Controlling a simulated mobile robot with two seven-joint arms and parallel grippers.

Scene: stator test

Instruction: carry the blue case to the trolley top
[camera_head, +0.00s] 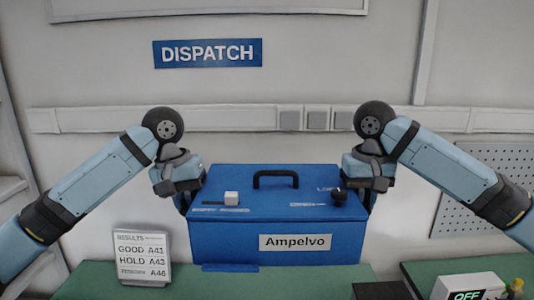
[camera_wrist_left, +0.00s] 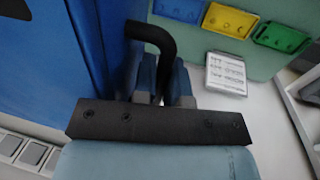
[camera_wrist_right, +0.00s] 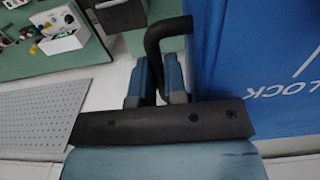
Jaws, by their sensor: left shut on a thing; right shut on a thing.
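The blue case (camera_head: 245,238), labelled Ampelvo, stands upright and level in front of me in the head view, with a black handle on its lid. My left gripper (camera_head: 183,196) is at its left side, shut on a black side handle (camera_wrist_left: 152,38). My right gripper (camera_head: 368,194) is at its right side, shut on the other black side handle (camera_wrist_right: 165,32). The case wall also shows in the left wrist view (camera_wrist_left: 100,30) and in the right wrist view (camera_wrist_right: 250,60). I cannot tell whether the case's underside touches the green surface. I cannot identify a trolley top.
A green bench top (camera_head: 100,283) lies below the case. A results card (camera_head: 142,257) stands at left. A white device reading OFF (camera_head: 470,287) is on the right green surface (camera_head: 425,272).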

